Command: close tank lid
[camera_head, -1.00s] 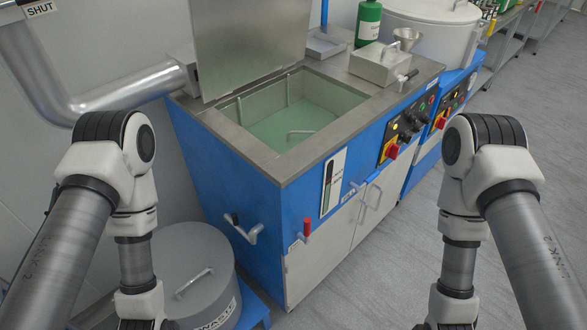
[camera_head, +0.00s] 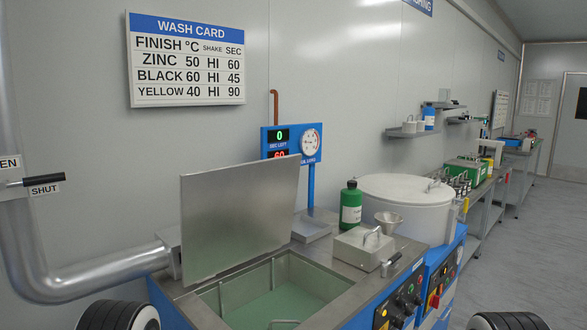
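The tank lid (camera_head: 238,217) is a flat metal panel standing raised, tilted back a little, at the rear left edge of the wash tank. The tank (camera_head: 338,287) is a steel-topped blue unit with its opening uncovered. Greenish liquid (camera_head: 280,309) shows inside, with part of a metal handle at the lower picture edge. Only dark rounded parts of my two arms show at the bottom left and bottom right. Neither gripper is in view.
A large duct (camera_head: 100,277) runs at left. A wash card (camera_head: 187,60) and display panel (camera_head: 291,142) are behind.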

